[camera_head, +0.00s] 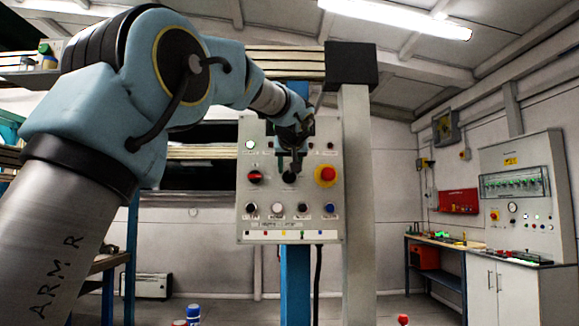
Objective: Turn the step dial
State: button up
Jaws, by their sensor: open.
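A grey control panel (256,219) hangs in the middle of the view on a blue post. A black dial (289,178) sits near its centre and is partly covered by my gripper (290,166). A second dial, red and black (255,177), is to its left. I cannot tell which is the step dial. My gripper is open, pointing at the panel just in front of the centre dial. The picture is too small to show whether the fingers touch it or are around it.
A red mushroom button on a yellow base (325,175) is close to the right of my gripper. Several small buttons (277,209) line the row below. A grey pillar (356,200) stands right of the panel. A workbench (445,241) and a grey cabinet (525,190) are at the far right.

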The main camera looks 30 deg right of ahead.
jog(key=shift+c, duration=0.3)
grip_shut()
jog(key=shift+s+d, duration=0.1)
jog(key=shift+s+d+f+m+t+y+b, duration=0.1)
jog(key=shift+d+m+t+y+b, duration=0.3)
jog(key=shift+m, duration=0.6)
jog(key=shift+s+d+f+m+t+y+b, duration=0.15)
jog(key=shift+m+t+y+b, duration=0.25)
jog(key=shift+m+y+b, duration=0.45)
jog(key=shift+s+d+f+m+t+y+b, duration=0.1)
jog(key=shift+d+m+t+y+b, duration=0.25)
jog(key=shift+m, duration=0.8)
jog(key=shift+a, duration=0.1)
jog(key=shift+o, duration=0.3)
grip_release()
